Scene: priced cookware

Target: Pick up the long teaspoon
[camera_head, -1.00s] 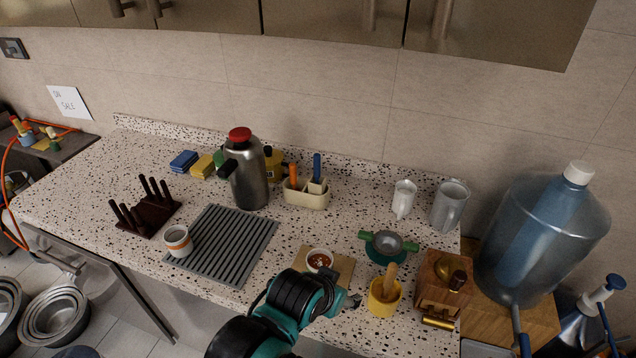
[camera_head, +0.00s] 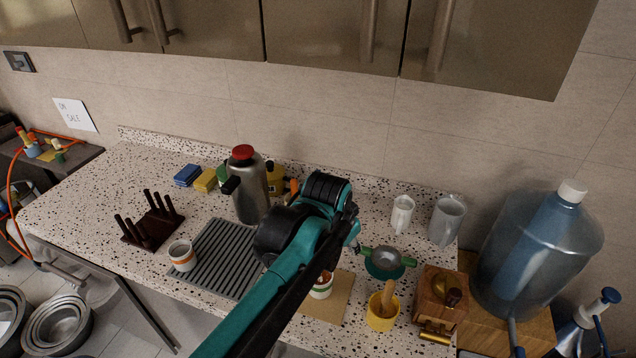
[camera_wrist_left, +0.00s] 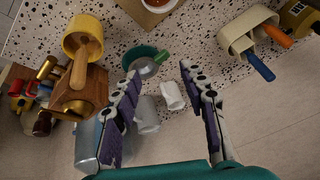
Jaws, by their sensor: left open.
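I cannot make out a long teaspoon for certain in either view. A cream utensil holder (camera_wrist_left: 240,28) at the upper right of the left wrist view carries a blue handle (camera_wrist_left: 259,66) and an orange handle (camera_wrist_left: 277,37); I cannot tell whether either belongs to a teaspoon. In the head view my arm hides most of the holder, and only the orange handle (camera_head: 294,187) shows. My left gripper (camera_wrist_left: 167,77) is open and empty above the counter, its fingers framing a white pitcher (camera_wrist_left: 173,96) below. In the head view its jaws are mostly hidden behind the arm. My right gripper is out of view.
A green strainer (camera_head: 387,259), yellow mortar (camera_head: 381,317), wooden grinder (camera_head: 437,298) and grey mug (camera_head: 446,220) crowd the right. A steel flask (camera_head: 249,199) stands behind a ribbed mat (camera_head: 217,258). A large water bottle (camera_head: 530,245) stands far right. Cabinets (camera_head: 330,35) hang overhead.

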